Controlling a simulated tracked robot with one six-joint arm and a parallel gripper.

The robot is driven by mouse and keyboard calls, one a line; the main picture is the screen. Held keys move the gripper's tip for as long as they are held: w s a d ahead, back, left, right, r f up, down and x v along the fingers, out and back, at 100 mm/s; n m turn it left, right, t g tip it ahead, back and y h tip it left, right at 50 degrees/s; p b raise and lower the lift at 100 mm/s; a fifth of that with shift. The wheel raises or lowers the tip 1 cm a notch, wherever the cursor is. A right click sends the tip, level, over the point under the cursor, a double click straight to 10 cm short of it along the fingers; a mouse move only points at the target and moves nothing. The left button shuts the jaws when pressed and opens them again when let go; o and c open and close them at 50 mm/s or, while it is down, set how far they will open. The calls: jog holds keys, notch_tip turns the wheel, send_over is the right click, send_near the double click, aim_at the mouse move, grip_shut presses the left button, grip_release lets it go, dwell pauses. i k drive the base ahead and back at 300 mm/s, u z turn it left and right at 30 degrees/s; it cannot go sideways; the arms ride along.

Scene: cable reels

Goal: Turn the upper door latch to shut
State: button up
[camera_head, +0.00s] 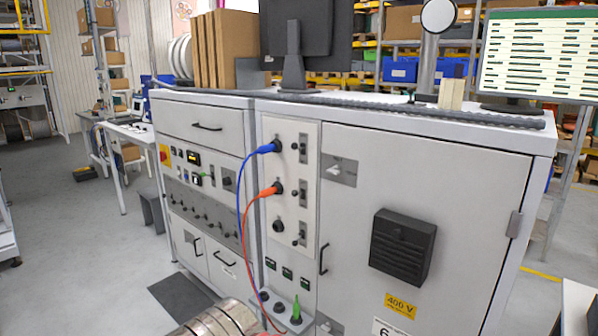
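The upper door latch (334,170) is a small light lever on a grey plate (348,176), near the top left corner of the cabinet door (450,190). Its lever appears to lie roughly sideways; the marks on the plate are too small to read. The door looks flush with the cabinet front. A dark vertical door handle (323,259) is below the latch. A second grey latch plate (328,324) is partly cut off at the bottom edge. My gripper is not in view.
Blue (265,149) and orange (268,191) plugs with hanging cables stick out left of the latch. A black vent box (402,247) protrudes from the door. A green plug (296,309) is low on the panel. A ringed metallic cylinder (221,320) shows at the bottom.

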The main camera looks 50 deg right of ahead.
aim_at(336, 170)
jog(key=z, duration=0.05)
jog(key=i, duration=1)
jog(key=z, duration=0.25)
